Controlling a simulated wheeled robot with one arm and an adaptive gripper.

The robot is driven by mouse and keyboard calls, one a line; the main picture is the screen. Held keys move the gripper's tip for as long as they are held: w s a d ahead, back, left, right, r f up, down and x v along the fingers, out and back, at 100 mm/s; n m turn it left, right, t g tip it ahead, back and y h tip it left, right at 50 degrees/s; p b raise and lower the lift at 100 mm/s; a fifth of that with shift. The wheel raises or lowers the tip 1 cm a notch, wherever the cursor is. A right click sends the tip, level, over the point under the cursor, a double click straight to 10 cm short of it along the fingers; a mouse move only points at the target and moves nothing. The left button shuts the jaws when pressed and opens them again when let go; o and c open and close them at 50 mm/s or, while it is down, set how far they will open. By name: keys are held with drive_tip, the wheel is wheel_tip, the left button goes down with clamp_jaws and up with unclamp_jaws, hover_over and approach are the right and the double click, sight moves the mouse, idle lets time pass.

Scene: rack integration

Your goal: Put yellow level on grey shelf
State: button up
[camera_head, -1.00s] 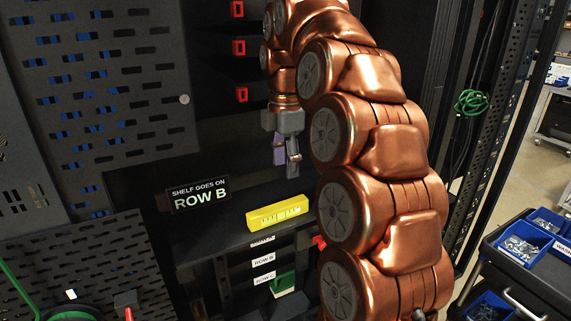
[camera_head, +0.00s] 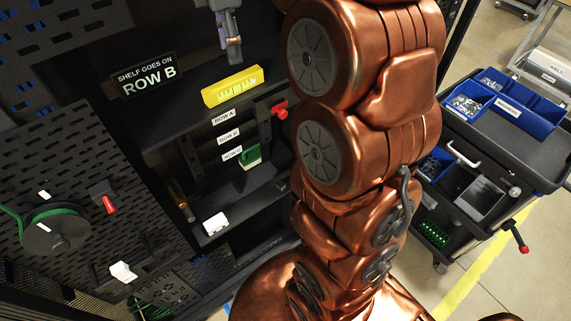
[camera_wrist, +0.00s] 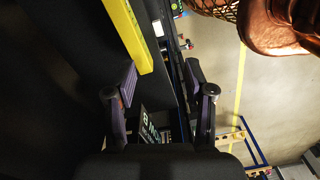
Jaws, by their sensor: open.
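The yellow level (camera_head: 232,87) lies on a dark shelf (camera_head: 175,130) inside the rack, close to its front edge. It also shows as a yellow bar (camera_wrist: 128,35) at the top of the wrist view. My gripper (camera_head: 232,50) is above and slightly behind the level in the head view, apart from it. In the wrist view its two fingers (camera_wrist: 160,80) are spread with nothing between them. I cannot tell for certain which surface is the grey shelf; a lower dark shelf (camera_head: 262,185) shows below the level.
A "Shelf goes on Row B" sign (camera_head: 145,80) stands left of the level. Row labels (camera_head: 228,136) and a green item (camera_head: 250,157) are below it. A perforated panel (camera_head: 60,190) carries a cable reel (camera_head: 55,228). A cart with blue bins (camera_head: 515,100) stands at right.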

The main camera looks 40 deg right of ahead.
drive_tip(key=s+a+f+m, duration=0.2)
drive_tip(key=s+f+m, duration=0.3)
drive_tip(key=s, duration=0.4)
drive_tip(key=s+a+f+m+g, duration=0.1)
drive_tip(key=s+a+f+m, duration=0.1)
drive_tip(key=s+f+m, duration=0.3)
drive_tip(key=s+a+f+m, duration=0.3)
drive_tip(key=s+f+m, duration=0.2)
drive_tip(key=s+f, duration=0.3)
drive_tip(key=s, duration=0.4)
drive_tip(key=shift+s, duration=0.3)
drive_tip(key=shift+d, duration=0.15)
